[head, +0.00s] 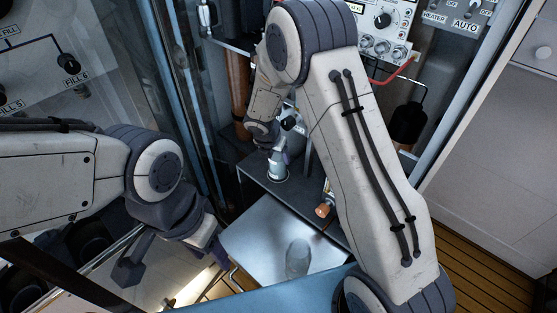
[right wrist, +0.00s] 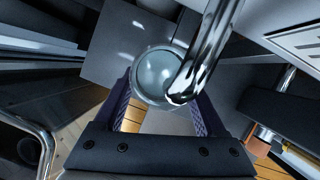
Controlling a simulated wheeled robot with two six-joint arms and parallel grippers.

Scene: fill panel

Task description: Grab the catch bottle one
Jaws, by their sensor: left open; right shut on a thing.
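In the right wrist view a round, pale grey bottle (right wrist: 151,76) sits between the two fingers of my right gripper (right wrist: 160,100), seen from above. A bent chrome spout (right wrist: 212,45) crosses over its right side; I cannot tell whether they touch. In the head view my right gripper (head: 284,150) is shut on the bottle (head: 278,170) at the dark shelf, partly hidden by my arm. A second, clear bottle-like shape (head: 297,258) shows on the pale surface below. My left gripper (head: 172,266) is open and empty at the lower left. I read no label on either bottle.
The dark shelf (head: 255,184) has an orange-ended fitting (head: 325,210) at its front. The control panel (head: 385,32) with a dial stands behind, with a red hose (head: 395,75). A blue upright frame (head: 175,90) and a blue front edge (head: 270,298) bound the space.

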